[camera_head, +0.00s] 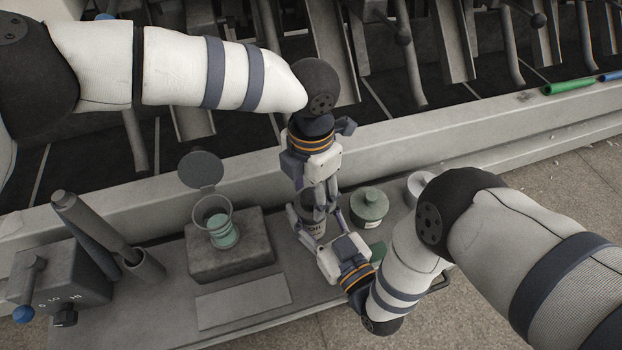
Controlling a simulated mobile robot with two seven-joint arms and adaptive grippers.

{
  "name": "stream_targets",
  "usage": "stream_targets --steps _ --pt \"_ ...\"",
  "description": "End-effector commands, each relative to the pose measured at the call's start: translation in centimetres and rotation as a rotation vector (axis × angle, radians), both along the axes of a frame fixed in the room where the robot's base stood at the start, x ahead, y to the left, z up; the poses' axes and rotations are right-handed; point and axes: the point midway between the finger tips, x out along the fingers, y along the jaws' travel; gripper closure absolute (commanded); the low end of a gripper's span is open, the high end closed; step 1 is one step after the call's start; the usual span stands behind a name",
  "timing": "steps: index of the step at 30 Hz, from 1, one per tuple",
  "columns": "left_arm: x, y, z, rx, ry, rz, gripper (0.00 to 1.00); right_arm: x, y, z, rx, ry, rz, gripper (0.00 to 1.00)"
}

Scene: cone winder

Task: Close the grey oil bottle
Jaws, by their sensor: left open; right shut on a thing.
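The grey oil bottle (318,229) stands on the grey shelf at the middle of the view, mostly hidden by my two grippers. A piece of its lettered label shows. My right gripper (307,228) comes in low from the right and is shut on the bottle's body. My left gripper (318,208) points down from above, open, with its fingers at the bottle's top. The top is dark and largely covered, so I cannot tell whether a cap sits on it.
A green lidded pot (369,207) stands close right of the grippers, with a pale round container (420,186) beyond. At left are an open-lidded cup (220,228) on a grey block (232,262), upright tubes (95,228) and a control box (62,285). Machine rails (455,40) line the back.

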Motion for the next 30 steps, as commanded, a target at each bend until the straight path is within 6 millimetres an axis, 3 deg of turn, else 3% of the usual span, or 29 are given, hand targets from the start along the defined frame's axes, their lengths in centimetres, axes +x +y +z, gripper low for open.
stream_targets --steps 7,14,21,22,24,30 --pt "0.01 0.0 -0.07 0.0 0.0 0.0 0.5 0.02 -0.03 -0.01 -0.001 0.0 -0.001 1.0" --pt "0.01 0.0 -0.05 0.001 -0.001 0.0 0.99 0.02 -0.03 -0.01 -0.001 0.0 -0.001 1.0" --pt "0.02 0.02 -0.04 0.001 -0.001 0.0 1.0 0.02 -0.03 -0.01 -0.001 -0.001 -0.001 1.0" --pt "0.02 0.02 -0.04 0.001 -0.001 0.0 0.62 0.02 -0.03 -0.01 -0.001 -0.001 -0.001 1.0" --pt "0.02 0.02 -0.04 0.001 -0.001 0.0 0.46 0.02 -0.03 -0.01 -0.001 -0.001 -0.001 1.0" --pt "0.02 0.01 -0.04 0.001 -0.001 0.0 0.45 0.02 -0.03 -0.01 -0.001 -0.001 -0.001 1.0"
